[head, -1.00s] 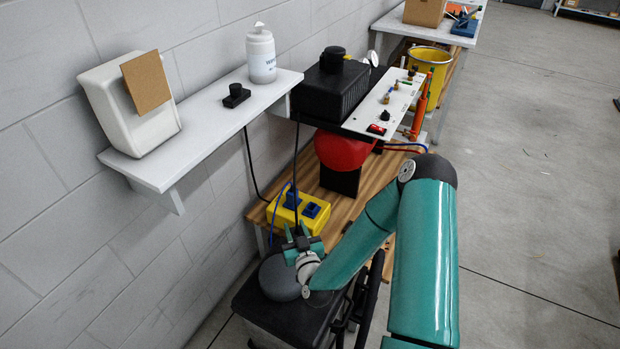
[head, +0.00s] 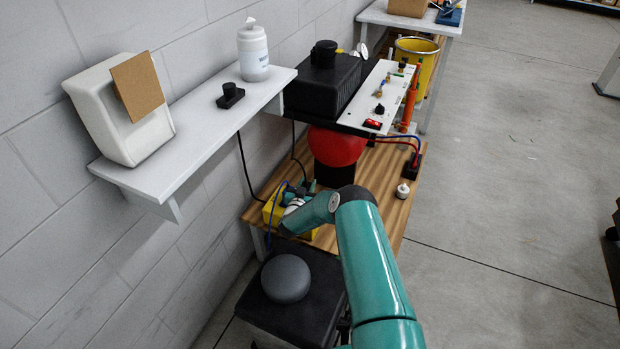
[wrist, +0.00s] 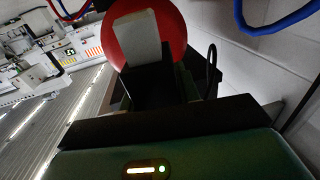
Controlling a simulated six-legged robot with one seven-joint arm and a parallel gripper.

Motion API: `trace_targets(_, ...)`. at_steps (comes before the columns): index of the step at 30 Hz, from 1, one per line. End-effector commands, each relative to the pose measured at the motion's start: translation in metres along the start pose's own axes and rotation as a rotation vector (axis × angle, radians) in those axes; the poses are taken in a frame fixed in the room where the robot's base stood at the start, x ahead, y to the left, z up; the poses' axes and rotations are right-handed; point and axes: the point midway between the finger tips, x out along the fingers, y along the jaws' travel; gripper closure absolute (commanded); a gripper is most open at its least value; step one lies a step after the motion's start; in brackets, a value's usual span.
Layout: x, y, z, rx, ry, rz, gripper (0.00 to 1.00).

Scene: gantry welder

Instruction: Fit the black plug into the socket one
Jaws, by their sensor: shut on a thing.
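The yellow socket box (head: 270,214) stands on the left end of the wooden bench. My wrist and gripper (head: 297,192) are over it and hide most of its top, including the sockets. I cannot tell which socket is socket one. My gripper is shut on a dark thing that looks like the black plug (wrist: 155,90) in the wrist view, with a black cord (wrist: 212,62) curving up beside it. The plug's own shape is hardly readable, and I cannot tell whether it touches a socket.
A red ball (head: 337,146) sits just behind my gripper. A blue cable (wrist: 280,20) hangs near in the wrist view. A shelf (head: 200,128) overhangs at left. A black stool with a grey dome (head: 286,278) stands in front. The floor at right is clear.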

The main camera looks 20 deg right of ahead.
Motion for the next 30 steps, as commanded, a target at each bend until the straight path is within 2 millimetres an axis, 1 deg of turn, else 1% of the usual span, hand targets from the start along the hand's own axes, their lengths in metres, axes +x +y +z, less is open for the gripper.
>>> trace_targets(1, 0.011, -0.001, 0.003, 0.001, 0.004, 0.034, 0.96)
trace_targets(3, 0.024, -0.001, 0.004, 0.001, 0.004, 0.077, 0.96)
trace_targets(6, 0.036, 0.000, 0.005, 0.000, 0.003, 0.120, 0.96)
trace_targets(9, 0.042, 0.001, 0.005, 0.000, 0.002, 0.143, 0.96)
trace_targets(13, 0.044, 0.000, 0.008, -0.001, 0.001, 0.151, 0.96)
trace_targets(17, 0.044, -0.001, 0.016, 0.000, 0.000, 0.149, 0.96)
trace_targets(30, 0.044, -0.001, 0.053, 0.000, 0.001, 0.149, 0.96)
